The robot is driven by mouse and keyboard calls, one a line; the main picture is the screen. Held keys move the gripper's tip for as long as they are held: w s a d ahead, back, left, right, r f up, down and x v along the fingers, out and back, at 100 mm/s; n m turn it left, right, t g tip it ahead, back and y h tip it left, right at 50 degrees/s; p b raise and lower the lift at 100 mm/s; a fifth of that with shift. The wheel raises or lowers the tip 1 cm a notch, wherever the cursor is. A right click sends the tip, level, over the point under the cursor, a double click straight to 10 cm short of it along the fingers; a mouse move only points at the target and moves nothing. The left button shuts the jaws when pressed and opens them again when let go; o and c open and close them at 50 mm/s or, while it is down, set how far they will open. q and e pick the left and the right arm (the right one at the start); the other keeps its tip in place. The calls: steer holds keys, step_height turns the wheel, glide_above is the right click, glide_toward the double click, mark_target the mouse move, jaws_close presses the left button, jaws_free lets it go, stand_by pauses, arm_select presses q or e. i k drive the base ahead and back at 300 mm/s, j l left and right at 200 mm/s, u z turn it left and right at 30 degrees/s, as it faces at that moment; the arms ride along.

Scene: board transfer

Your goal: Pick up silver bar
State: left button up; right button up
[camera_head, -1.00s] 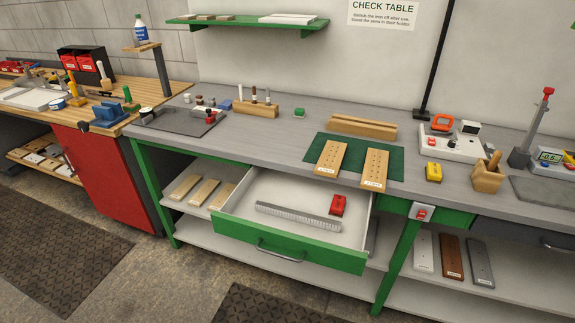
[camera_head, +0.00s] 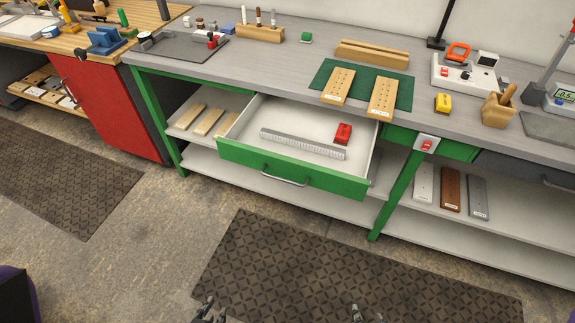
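A long silver-grey bar with ruler-like marks (camera_head: 302,144) lies flat in the open drawer (camera_head: 285,121) of the green-framed bench. A red block (camera_head: 343,133) lies beside its right end. A second grey bar, a labelled plate (camera_head: 478,197), lies on the lower shelf at the right, beside a brown one (camera_head: 450,188) and a white one (camera_head: 423,183). My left gripper (camera_head: 209,311) shows only its tips at the bottom edge, over the floor mat and far from both bars. My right gripper (camera_head: 362,315) barely shows at the bottom edge. Neither touches anything; their opening is unclear.
The green drawer front (camera_head: 290,172) juts out over the floor. The bench top holds a green mat (camera_head: 327,70) with two wooden boards, a yellow block (camera_head: 442,103) and a wooden pen cup (camera_head: 498,108). A dark floor mat (camera_head: 300,265) lies clear before the bench.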

mark_target(289, 140)
steer(key=i+l+u, duration=0.1)
steer(key=l+u, duration=0.3)
steer(key=l, duration=0.4)
steer(key=l+u, duration=0.35)
steer(key=l, duration=0.45)
steer(key=k+l+u, duration=0.1)
steer(key=l+u, duration=0.3)
steer(key=l, duration=0.4)
